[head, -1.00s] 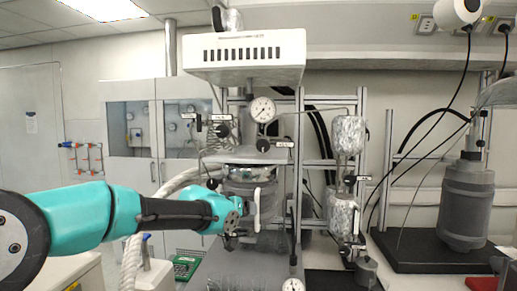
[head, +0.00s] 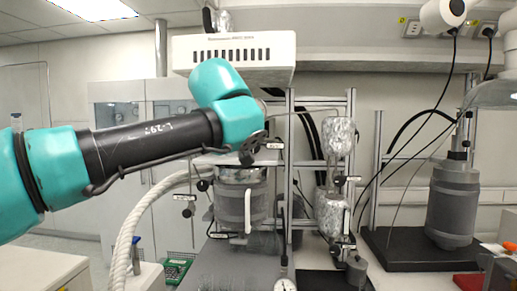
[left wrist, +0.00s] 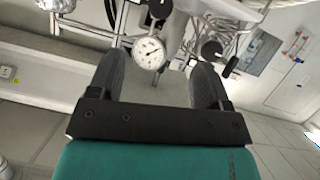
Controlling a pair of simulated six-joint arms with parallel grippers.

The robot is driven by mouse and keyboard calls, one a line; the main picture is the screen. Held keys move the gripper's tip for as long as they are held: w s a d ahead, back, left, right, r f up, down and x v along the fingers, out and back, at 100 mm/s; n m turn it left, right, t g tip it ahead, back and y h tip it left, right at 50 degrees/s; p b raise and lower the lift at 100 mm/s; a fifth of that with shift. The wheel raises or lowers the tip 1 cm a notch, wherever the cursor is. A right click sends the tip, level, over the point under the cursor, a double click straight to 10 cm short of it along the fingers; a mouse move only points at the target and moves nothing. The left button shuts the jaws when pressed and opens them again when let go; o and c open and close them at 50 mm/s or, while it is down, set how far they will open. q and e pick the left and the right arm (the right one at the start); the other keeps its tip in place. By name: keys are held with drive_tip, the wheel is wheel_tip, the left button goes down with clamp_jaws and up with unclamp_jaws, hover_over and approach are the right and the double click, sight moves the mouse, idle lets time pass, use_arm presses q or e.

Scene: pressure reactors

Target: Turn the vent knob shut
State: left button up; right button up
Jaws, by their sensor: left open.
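My left gripper (head: 252,150) is raised in front of the reactor's upper fittings in the head view, its fingers small and partly hidden by the wrist. In the left wrist view the gripper (left wrist: 158,72) is open and empty, with a black knob (left wrist: 211,48) near the right fingertip. Another black knob (left wrist: 160,8) shows at the top. A round white gauge (left wrist: 150,53) appears between the fingers. In the head view a black knob (head: 188,212) hangs left of the reactor vessel (head: 240,200). The labels are too small to read, so I cannot tell which knob is the vent. My right gripper is not in view.
A white vented box (head: 235,55) hangs above the reactor. A thick white hose (head: 130,235) curves up at the left. Foil-wrapped cylinders (head: 338,140) and a second grey vessel (head: 453,205) stand to the right. A small gauge (head: 285,285) sits low in front.

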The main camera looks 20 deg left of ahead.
sight(253, 146)
use_arm(q)
drive_tip(key=x, duration=1.7)
drive_tip(key=shift+w+f, duration=0.2)
drive_tip(key=shift+a, duration=0.1)
drive_tip(key=c, duration=0.9)
